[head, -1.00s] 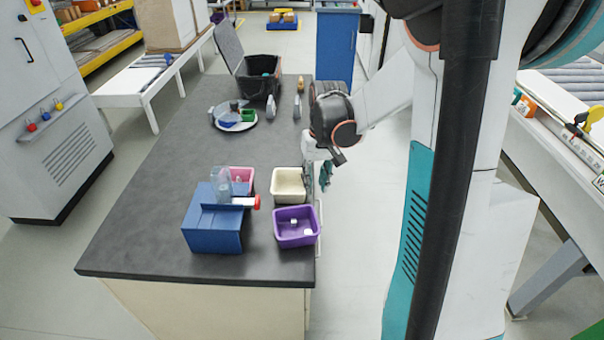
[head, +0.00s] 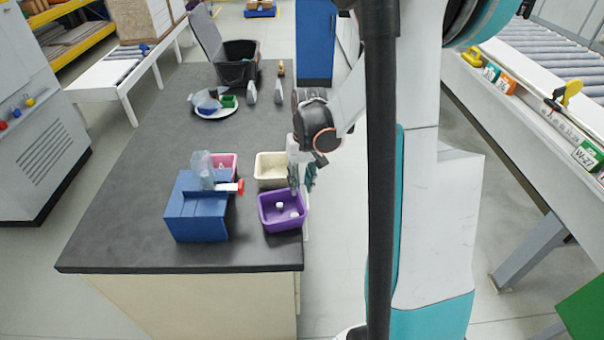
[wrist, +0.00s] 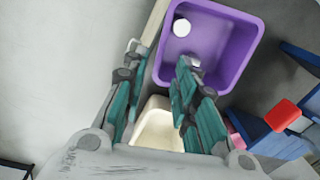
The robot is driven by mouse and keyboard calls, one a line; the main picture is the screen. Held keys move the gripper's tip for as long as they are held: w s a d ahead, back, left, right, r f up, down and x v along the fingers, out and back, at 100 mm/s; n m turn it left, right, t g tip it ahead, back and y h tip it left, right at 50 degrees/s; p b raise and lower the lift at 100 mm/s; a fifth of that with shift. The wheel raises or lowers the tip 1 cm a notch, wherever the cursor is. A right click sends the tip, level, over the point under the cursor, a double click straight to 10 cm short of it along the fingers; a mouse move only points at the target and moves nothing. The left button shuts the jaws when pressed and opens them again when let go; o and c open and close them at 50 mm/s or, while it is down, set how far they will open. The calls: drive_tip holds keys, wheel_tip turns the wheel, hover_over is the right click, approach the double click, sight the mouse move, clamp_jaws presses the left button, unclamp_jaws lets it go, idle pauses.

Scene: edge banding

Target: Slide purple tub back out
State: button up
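The purple tub (head: 268,222) stands on the dark counter near its front right corner, with small white items inside. In the wrist view the purple tub (wrist: 238,74) is at the top, beyond my fingertips. My gripper (head: 303,178) is beside the cream tub and the back right of the purple tub in the head view. In the wrist view my gripper (wrist: 158,75) has its two teal fingers apart, with no object held between them. The right finger overlaps the purple tub's near wall in that view; I cannot tell whether it touches.
A cream tub (head: 270,160) stands just behind the purple tub. A blue box (head: 197,215) with a red-tipped part and a pink tub (head: 229,160) are to the left. A plate (head: 214,112) and a black bin (head: 236,76) are farther back. The counter's front strip is clear.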

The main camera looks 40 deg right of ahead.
sight(299, 200)
drive_tip(key=f, duration=0.2)
drive_tip(key=f+b, duration=0.1)
drive_tip(key=f, duration=0.2)
drive_tip(key=f+b, duration=0.1)
drive_tip(key=f, duration=0.1)
drive_tip(key=shift+w+a+f, duration=0.1)
drive_tip(key=shift+a+f, duration=0.2)
drive_tip(key=shift+c, duration=0.3)
clamp_jaws()
